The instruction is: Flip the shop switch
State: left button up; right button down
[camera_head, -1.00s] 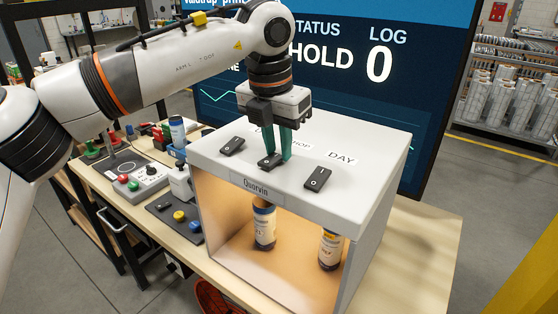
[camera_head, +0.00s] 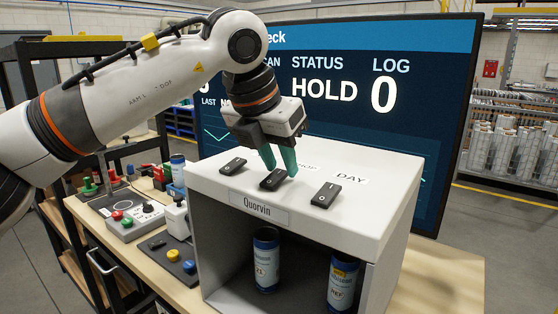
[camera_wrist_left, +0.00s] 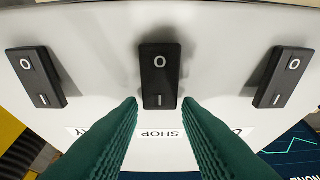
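The shop switch (camera_head: 271,181) is the middle of three black rocker switches on top of the white Quorvin light box (camera_head: 380,190). In the left wrist view, the shop switch (camera_wrist_left: 159,76) lies just ahead of the fingertips, with an upside-down SHOP label (camera_wrist_left: 160,134) between the fingers. My left gripper (camera_head: 280,174) has its two green fingers apart, with nothing held, tips close by the switch's back edge. I cannot tell whether they touch it. The box interior is dark, with two blue cans (camera_head: 266,260) inside. My right gripper is not in view.
The left switch (camera_head: 233,166) and the DAY switch (camera_head: 326,195) flank the middle one closely. A large screen (camera_head: 440,100) reading HOLD and LOG 0 stands behind. A control panel with buttons (camera_head: 135,218) is on the bench at left.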

pick_arm(q)
jog(key=shift+o, duration=1.2)
jog(key=v, duration=1.2)
jog(key=shift+b, duration=0.4)
